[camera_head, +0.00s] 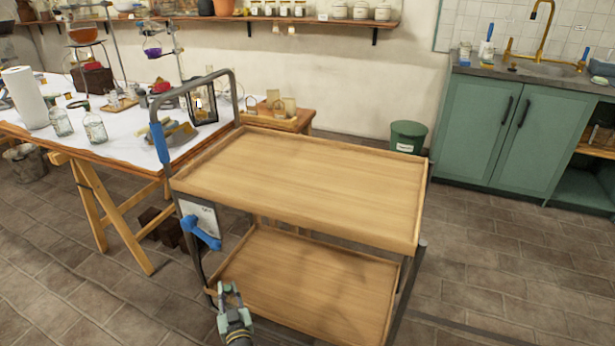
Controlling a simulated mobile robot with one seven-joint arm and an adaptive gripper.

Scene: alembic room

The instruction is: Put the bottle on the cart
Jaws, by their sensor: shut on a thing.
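The cart (300,185) stands in the middle, with a bare wooden top tray and a bare lower tray (310,290). My gripper (229,290) is low in front of the cart, over the near left part of the lower tray in the picture. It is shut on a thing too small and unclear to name. Two clear glass bottles, one (61,123) to the left of the other (95,128), stand upright on the white-covered table at left, well apart from my gripper. Which bottle the task means I cannot tell.
The cart's grey push handle (207,76) rises at its left end, close to the table (115,152). A green bin (408,137) stands behind the cart. A green sink cabinet (500,130) is at right. Tiled floor (490,275) right of the cart is clear.

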